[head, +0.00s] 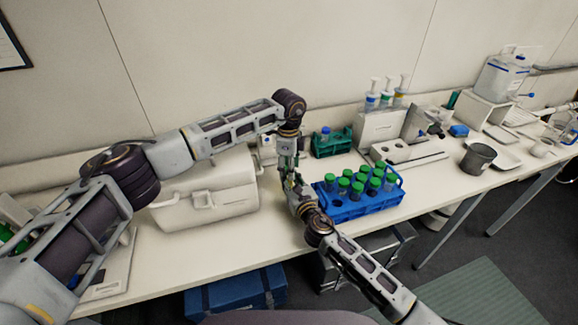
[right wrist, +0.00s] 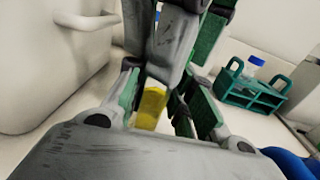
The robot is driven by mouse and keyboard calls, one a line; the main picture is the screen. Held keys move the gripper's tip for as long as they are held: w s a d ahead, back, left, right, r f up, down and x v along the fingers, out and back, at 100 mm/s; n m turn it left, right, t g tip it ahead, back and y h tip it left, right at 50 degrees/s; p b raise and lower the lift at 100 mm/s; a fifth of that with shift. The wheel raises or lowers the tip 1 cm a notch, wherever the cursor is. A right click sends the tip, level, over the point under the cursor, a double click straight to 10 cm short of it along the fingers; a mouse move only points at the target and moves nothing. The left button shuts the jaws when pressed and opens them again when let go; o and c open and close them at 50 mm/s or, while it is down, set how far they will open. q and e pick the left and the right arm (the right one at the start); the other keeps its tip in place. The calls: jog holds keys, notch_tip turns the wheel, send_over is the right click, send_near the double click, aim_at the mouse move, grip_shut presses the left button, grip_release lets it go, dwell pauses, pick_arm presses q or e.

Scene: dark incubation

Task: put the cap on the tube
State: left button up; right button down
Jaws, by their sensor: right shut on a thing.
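My left gripper (head: 287,170) points down from above at the table's middle, just over my right gripper (head: 293,187); the two meet closely. In the right wrist view my right gripper (right wrist: 161,98) is shut on a yellow tube (right wrist: 150,107), of which only a part shows between the fingers. The left gripper (right wrist: 178,45) comes down right over the tube and covers its upper end. The cap cannot be made out; the left fingers hide whatever is between them. Whether the cap touches the tube cannot be seen.
A blue rack (head: 362,210) of several green-capped tubes stands just right of the grippers. A teal rack (head: 333,151) with a blue-capped tube is behind. A white case (head: 208,190) stands close on the left. The table front below the grippers is clear.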

pick_arm(q)
jog(key=shift+o, duration=1.2)
jog(key=shift+s+a+f, duration=0.1)
jog(key=shift+s+f, duration=0.05)
jog(key=shift+f, duration=0.8)
pick_arm(e)
jog(key=shift+w+a+r, duration=0.1)
jog(key=shift+w+r, duration=0.1)
jog(key=shift+r, duration=0.35)
pick_arm(q)
jog(key=shift+a, duration=0.15)
jog(key=shift+c, duration=0.3)
pick_arm(e)
jog(key=shift+w, duration=0.1)
pick_arm(q)
jog(key=shift+s, duration=0.1)
jog(key=shift+r, duration=0.3)
notch_tip(320, 180, up, 2)
jog(key=shift+r, duration=0.15)
jog(key=shift+c, duration=0.9)
pick_arm(e)
jog(key=shift+f, duration=0.15)
pick_arm(q)
jog(key=shift+r, duration=0.85)
pick_arm(e)
jog(key=shift+f, duration=0.2)
pick_arm(q)
jog(key=c, duration=0.5)
